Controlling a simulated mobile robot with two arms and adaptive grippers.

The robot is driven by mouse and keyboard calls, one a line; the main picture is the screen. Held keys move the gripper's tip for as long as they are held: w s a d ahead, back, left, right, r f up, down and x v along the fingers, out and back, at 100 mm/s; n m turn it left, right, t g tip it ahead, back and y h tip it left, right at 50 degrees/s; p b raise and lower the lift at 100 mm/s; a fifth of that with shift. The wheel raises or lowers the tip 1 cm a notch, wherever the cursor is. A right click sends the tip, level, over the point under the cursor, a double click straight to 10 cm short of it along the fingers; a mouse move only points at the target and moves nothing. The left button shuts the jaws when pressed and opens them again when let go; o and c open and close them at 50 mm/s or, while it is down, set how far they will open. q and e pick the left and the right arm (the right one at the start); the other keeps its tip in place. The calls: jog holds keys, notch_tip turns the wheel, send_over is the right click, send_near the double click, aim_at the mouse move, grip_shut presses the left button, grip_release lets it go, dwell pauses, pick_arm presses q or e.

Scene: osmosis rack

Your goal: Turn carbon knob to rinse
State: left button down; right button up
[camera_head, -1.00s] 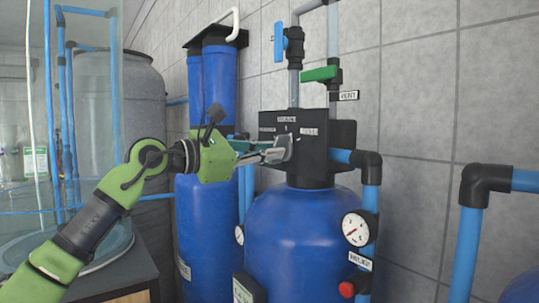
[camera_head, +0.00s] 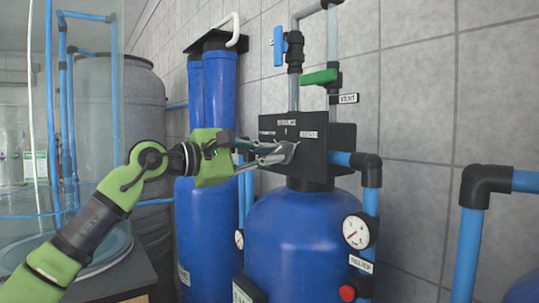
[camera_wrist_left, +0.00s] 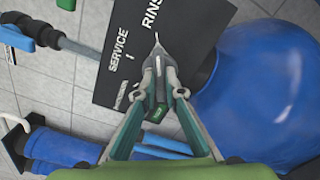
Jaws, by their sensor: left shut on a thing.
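The grey carbon knob (camera_head: 287,151) sits on the front of the black valve head (camera_head: 342,136) on top of the wide blue tank. In the left wrist view, the knob's pointed tip (camera_wrist_left: 157,44) is aimed roughly toward the RINSE label (camera_wrist_left: 153,14). The SERVICE label (camera_wrist_left: 118,52) lies to the left of the tip there. My left gripper (camera_head: 268,153) is shut on the knob, and its fingers (camera_wrist_left: 159,84) hide most of it. My right gripper is not in view.
A blue-handled valve (camera_head: 279,46) and a green-handled valve (camera_head: 319,77) stand above the valve head. A gauge (camera_head: 358,231) and a red knob (camera_head: 347,293) are below right. Tall blue filter cylinders (camera_head: 212,95) stand behind my left arm.

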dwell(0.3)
pick_arm(q)
jog(key=c, duration=2.1)
grip_release()
jog(key=shift+c, duration=0.2)
jog(key=v, duration=1.2)
jog(key=shift+w+f, duration=0.1)
